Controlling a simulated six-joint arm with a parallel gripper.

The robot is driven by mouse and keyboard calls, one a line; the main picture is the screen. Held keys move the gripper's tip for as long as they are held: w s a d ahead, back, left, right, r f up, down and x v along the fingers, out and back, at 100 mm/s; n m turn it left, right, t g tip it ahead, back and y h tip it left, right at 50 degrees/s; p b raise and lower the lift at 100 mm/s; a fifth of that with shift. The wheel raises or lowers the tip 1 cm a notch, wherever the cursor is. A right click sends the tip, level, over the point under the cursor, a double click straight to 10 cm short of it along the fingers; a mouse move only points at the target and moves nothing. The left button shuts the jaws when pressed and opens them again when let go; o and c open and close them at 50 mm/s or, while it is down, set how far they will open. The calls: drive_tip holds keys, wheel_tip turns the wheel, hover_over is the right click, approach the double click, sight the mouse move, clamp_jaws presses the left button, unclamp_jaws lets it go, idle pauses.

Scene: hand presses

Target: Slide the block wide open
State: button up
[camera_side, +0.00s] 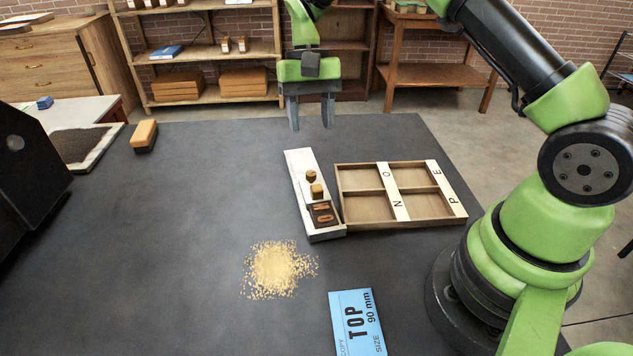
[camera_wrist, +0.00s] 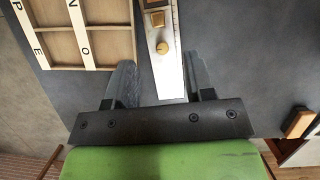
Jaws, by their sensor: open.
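A long narrow pale tray (camera_side: 299,163) lies on the dark table, left of the wooden compartment tray. It also shows in the wrist view (camera_wrist: 172,82). Two small wooden knobbed pieces stand on it: a round knob (camera_side: 311,175) and a squarer one (camera_side: 317,190). In the wrist view the round knob (camera_wrist: 162,47) and the square piece (camera_wrist: 157,19) show near the top. A dark section with orange-brown pieces (camera_side: 322,214) fills the tray's near end. I cannot tell which part is the block. My gripper (camera_side: 311,118) is open and empty, above the table beyond the tray's far end.
The compartment tray (camera_side: 362,205), with lettered white strips, stands close beside the pale tray's right side. Tan crumbs (camera_side: 277,270) and a blue card (camera_side: 356,322) lie nearer. A wooden-topped brush or block (camera_side: 145,133) sits far left. The table's middle left is clear.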

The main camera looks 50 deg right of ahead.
sight(316, 187)
wheel_tip(316, 187, down, 3)
drive_tip(key=shift+d+f+g, duration=0.1)
drive_tip(key=shift+f+g, duration=0.05)
drive_tip(key=shift+g, duration=0.25)
drive_tip(key=x, duration=0.9)
drive_tip(key=shift+f, duration=0.2)
clamp_jaws()
